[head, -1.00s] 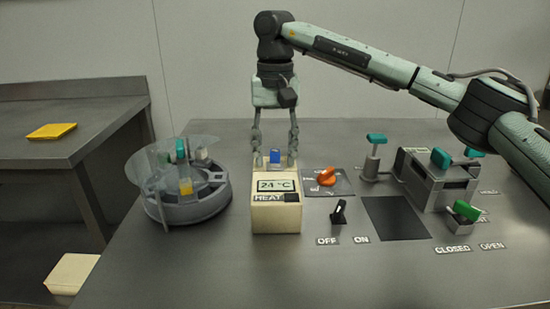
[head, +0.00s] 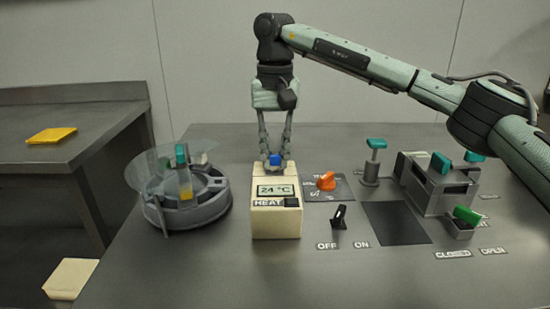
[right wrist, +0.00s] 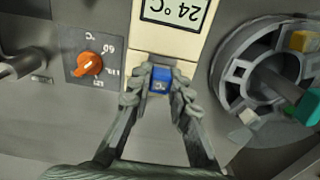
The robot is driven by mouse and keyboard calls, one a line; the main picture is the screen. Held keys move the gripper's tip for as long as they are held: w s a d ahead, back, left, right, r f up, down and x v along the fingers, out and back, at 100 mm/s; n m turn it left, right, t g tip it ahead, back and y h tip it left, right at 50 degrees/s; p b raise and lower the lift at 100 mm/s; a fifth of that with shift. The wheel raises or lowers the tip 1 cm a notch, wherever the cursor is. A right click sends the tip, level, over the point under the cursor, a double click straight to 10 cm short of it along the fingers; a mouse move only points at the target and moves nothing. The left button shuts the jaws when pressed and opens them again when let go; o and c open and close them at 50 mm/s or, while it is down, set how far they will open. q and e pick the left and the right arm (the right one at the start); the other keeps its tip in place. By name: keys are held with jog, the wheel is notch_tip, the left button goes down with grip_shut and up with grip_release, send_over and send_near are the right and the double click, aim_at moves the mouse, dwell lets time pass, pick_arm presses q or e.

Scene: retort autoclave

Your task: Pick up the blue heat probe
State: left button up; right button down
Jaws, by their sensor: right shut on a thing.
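The blue heat probe (head: 275,160) stands at the top back of the cream heat box (head: 277,219), whose display reads 24 °C. My right gripper (head: 275,158) points down from above and is shut on the probe's blue top. In the right wrist view the gripper (right wrist: 161,78) has its two fingertips on either side of the blue probe (right wrist: 160,85). The lower part of the probe is hidden. My left gripper is not in view.
A round grey carousel (head: 190,211) with a clear shield stands left of the box. To the right are an orange dial (head: 326,181), a black switch (head: 339,216), a dark mat (head: 396,223) and a metal block with teal handles (head: 437,190).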

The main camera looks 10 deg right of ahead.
aim_at(272, 153)
jog(key=r, duration=0.4)
jog(key=shift+a, duration=0.35)
pick_arm(q)
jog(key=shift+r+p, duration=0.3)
jog(key=shift+p, duration=0.55)
pick_arm(e)
jog(key=w+a+r, duration=0.1)
jog(key=a+r, duration=0.5)
jog(key=a, duration=0.5)
jog(key=shift+r, duration=0.3)
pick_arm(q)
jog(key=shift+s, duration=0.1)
pick_arm(e)
jog(key=shift+w, duration=0.1)
